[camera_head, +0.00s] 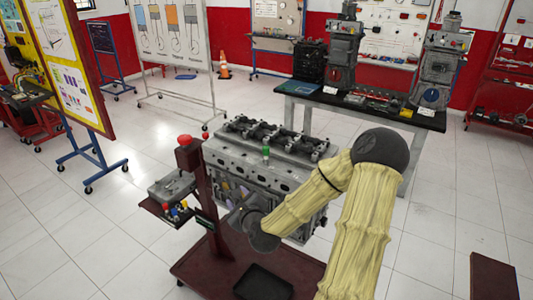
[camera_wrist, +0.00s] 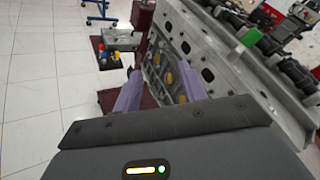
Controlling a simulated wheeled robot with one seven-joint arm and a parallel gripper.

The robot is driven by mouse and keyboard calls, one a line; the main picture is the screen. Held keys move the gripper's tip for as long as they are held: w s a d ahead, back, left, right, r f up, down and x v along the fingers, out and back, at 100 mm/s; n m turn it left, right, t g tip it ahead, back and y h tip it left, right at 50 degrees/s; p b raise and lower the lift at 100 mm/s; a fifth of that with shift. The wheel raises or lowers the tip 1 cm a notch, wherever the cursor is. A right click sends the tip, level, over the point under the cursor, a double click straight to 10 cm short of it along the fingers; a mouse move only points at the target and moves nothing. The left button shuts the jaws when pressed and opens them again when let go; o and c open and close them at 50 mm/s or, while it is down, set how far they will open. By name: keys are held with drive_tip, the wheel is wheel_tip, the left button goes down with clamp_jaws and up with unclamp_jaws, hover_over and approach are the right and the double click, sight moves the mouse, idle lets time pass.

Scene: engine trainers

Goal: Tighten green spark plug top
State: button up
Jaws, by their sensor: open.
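The green spark plug top (camera_head: 266,152) stands upright at the near upper edge of the grey engine block (camera_head: 285,172). It also shows in the wrist view (camera_wrist: 250,37), at the upper right, clear of my fingers. My gripper (camera_wrist: 162,82) is open, with its two purple fingers apart and nothing seen between them. In the head view my gripper is low in front of the block's near side, below and left of the green top, and mostly hidden behind my wrist. How deep the green top sits cannot be told.
A side tray (camera_head: 153,206) left of the block holds a grey part and small red, yellow and blue pieces (camera_head: 180,210). A dark red post with a red button (camera_head: 184,140) stands between tray and block. A black tray (camera_head: 263,284) lies on the stand's base.

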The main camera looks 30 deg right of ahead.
drive_tip(key=s+a+f+n+g+y, duration=0.2)
drive_tip(key=s+a+f+n+g, duration=0.1)
drive_tip(key=a+n, duration=0.4)
drive_tip(key=s+a+f+n+g+y, duration=0.2)
drive_tip(key=s+a+f+n+g, duration=0.15)
drive_tip(key=n, duration=0.65)
drive_tip(key=s+a+r+n+g, duration=0.2)
drive_tip(key=s+r+n+g, duration=0.1)
drive_tip(key=s+n, duration=0.3)
drive_tip(key=s+a+r+n+g+h, duration=0.1)
drive_tip(key=s+r+n+g, duration=0.2)
drive_tip(key=s+n, duration=0.3)
drive_tip(key=shift+s+a+r+n+h, duration=0.35)
drive_tip(key=shift+s+r+n, duration=0.1)
drive_tip(key=shift+n, duration=0.55)
drive_tip(key=shift+c, duration=0.6)
